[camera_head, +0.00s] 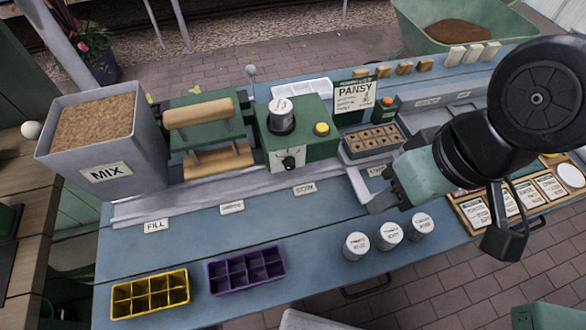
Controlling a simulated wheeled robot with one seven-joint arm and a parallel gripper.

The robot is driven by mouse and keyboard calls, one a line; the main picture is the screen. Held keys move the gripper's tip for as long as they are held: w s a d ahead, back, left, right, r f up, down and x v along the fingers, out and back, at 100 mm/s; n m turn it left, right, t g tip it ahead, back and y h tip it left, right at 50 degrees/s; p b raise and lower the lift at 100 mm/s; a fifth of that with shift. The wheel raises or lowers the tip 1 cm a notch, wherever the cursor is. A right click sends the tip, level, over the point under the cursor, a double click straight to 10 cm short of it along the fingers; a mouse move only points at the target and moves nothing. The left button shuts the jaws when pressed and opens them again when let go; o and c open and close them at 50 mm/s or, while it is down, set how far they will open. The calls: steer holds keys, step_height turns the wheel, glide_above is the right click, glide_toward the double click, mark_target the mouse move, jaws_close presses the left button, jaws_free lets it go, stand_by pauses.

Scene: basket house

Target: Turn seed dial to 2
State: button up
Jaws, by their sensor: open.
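The seed dial (291,162) is a small dark knob with a pale pointer, on the white front plate of a green seeding machine (306,134). Small marks surround the knob, but they are too small to read, so I cannot tell its setting.
A MIX bin (80,165) and a wooden-handled press (200,118) stand left. Yellow (150,294) and purple (246,269) trays lie in front. Several white canisters (389,236) stand below my gripper. A brown cell tray (374,139) lies right of the machine. The tabletop before the dial is mostly clear.

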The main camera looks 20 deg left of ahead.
steer(key=a+f+m+t+y+p, duration=0.1)
steer(key=a+f+t+y, duration=0.15)
steer(key=a+f, duration=0.5)
steer(key=t+y+p, duration=0.2)
steer(key=t, duration=0.6)
glide_toward(291, 168)
steer(key=p+x, duration=0.3)
steer(key=x, duration=0.5)
steer(key=shift+w+a+f+p, duration=0.1)
steer(key=shift+a+p, duration=0.05)
steer(key=shift+p, duration=0.2)
steer(key=shift+c, duration=0.4)
steer(key=c, duration=0.9)
